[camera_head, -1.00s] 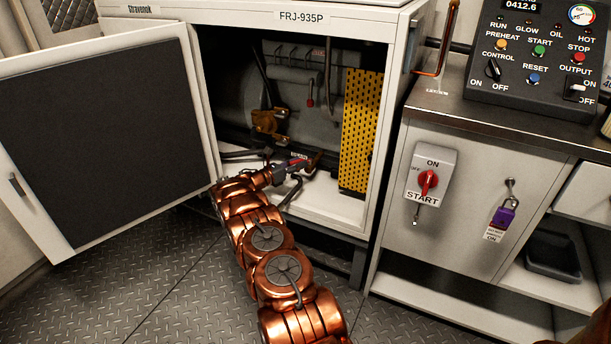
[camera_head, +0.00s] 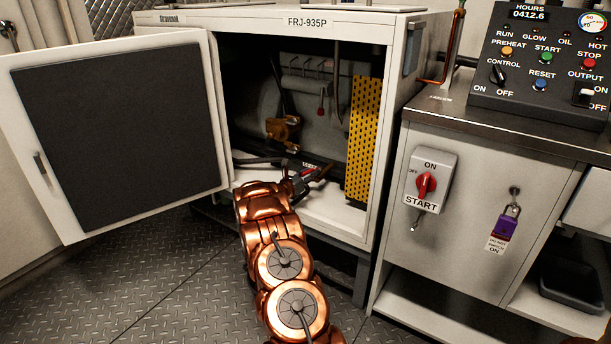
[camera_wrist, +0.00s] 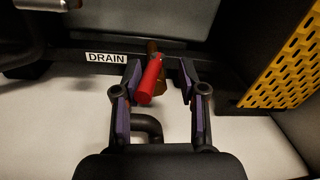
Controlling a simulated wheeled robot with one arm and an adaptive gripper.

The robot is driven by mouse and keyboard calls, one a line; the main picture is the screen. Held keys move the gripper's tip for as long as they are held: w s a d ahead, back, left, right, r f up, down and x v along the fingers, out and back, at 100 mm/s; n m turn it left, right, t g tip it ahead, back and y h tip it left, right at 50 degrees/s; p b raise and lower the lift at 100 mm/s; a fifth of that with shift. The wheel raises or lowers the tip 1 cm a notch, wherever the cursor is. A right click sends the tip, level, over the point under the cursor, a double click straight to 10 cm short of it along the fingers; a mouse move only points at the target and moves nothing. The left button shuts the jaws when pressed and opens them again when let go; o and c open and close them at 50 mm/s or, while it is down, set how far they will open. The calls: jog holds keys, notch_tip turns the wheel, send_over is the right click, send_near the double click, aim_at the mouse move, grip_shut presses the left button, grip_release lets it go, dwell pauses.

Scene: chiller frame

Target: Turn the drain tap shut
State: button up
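The red lever points toward the camera, tilted slightly down and left. My gripper (camera_wrist: 160,75) is open, with one purple-padded finger on each side of the lever. The lever lies nearer the left finger; whether it touches is unclear. In the head view my gripper (camera_head: 308,178) is inside the open cabinet, low at the front, and my wrist hides much of the tap.
The cabinet door (camera_head: 120,130) stands open to the left. A yellow perforated guard (camera_head: 362,135) is right of my gripper, also in the wrist view (camera_wrist: 285,65). A dark bent pipe (camera_wrist: 150,125) runs below the lever. The white cabinet floor (camera_wrist: 50,125) is mostly clear.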

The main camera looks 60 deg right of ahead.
jog(key=shift+s+f+n+t+b, duration=0.25)
jog(key=shift+n+t+b, duration=0.4)
jog(key=shift+b, duration=0.75)
jog(key=a+p, duration=0.1)
jog(key=a, duration=0.1)
jog(key=a+p, duration=0.1)
jog(key=a, duration=0.2)
jog(key=a+p, duration=0.1)
jog(key=a, duration=0.1)
jog(key=shift+s+a+r, duration=0.1)
jog(key=shift+a+r, duration=0.1)
jog(key=shift+r, duration=0.2)
jog(key=s+a+r+m+g+y+p, duration=0.1)
jog(key=s+a+r+m+g+p, duration=0.1)
jog(key=s+a+r+m, duration=0.3)
jog(key=s+a+r+m+g+y+p, duration=0.2)
jog(key=s+a+r+m+g+p, duration=0.1)
jog(key=r, duration=0.8)
jog(key=shift+s+a+r+m+p, duration=0.2)
jog(key=shift+s+a+m+p, duration=0.6)
jog(key=shift+s+a, duration=1.25)
jog(key=shift+w+a+m, duration=0.15)
jog(key=shift+w+m, duration=0.05)
jog(key=shift+m, duration=0.05)
